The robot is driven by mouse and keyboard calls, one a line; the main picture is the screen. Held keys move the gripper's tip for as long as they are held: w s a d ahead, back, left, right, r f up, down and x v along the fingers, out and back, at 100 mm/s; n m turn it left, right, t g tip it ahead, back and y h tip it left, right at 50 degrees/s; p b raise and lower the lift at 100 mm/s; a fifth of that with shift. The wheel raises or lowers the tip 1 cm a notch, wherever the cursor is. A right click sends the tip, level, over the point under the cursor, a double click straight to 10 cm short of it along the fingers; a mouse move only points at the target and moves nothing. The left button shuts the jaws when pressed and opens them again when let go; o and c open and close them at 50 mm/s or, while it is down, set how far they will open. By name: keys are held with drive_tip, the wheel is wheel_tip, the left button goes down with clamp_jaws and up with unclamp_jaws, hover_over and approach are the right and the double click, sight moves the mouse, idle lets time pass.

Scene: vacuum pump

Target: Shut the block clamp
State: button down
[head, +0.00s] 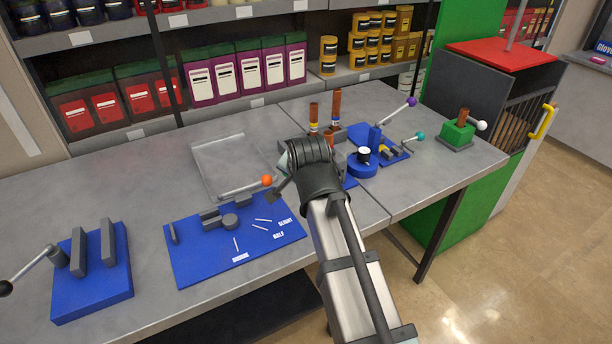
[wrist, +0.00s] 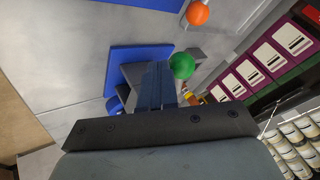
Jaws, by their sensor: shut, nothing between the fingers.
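My gripper (wrist: 159,80) is shut and empty, low in the middle of the wrist view. A green ball knob (wrist: 181,65) shows right beside its fingertips; contact cannot be told. Under them lie a blue plate (wrist: 133,57) and grey blocks (wrist: 121,77), partly hidden by the fingers. In the head view my arm covers most of this spot. At the far left, a blue base (head: 93,298) carries two upright grey jaws (head: 107,242) with a gap between them and a lever with a black knob (head: 6,288). Which fixture is the block clamp is not marked.
A blue board (head: 190,260) with grey blocks and labels has a lever with an orange knob (head: 267,180), close left of my arm. A clear tray (head: 232,190) lies behind it. Fixtures with purple (head: 411,102) and teal (head: 420,136) knobs stand right. Bare table separates the left fixtures.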

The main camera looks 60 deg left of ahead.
drive_tip(key=shift+s+a, duration=0.8)
drive_tip(key=shift+s, duration=0.05)
drive_tip(key=shift+s+a, duration=0.15)
drive_tip(key=s+d+r, duration=0.2)
drive_tip(key=d+r, duration=0.5)
drive_tip(key=d, duration=0.2)
drive_tip(key=shift+s+d, duration=0.15)
drive_tip(key=shift+d, duration=0.25)
drive_tip(key=shift+f, duration=0.1)
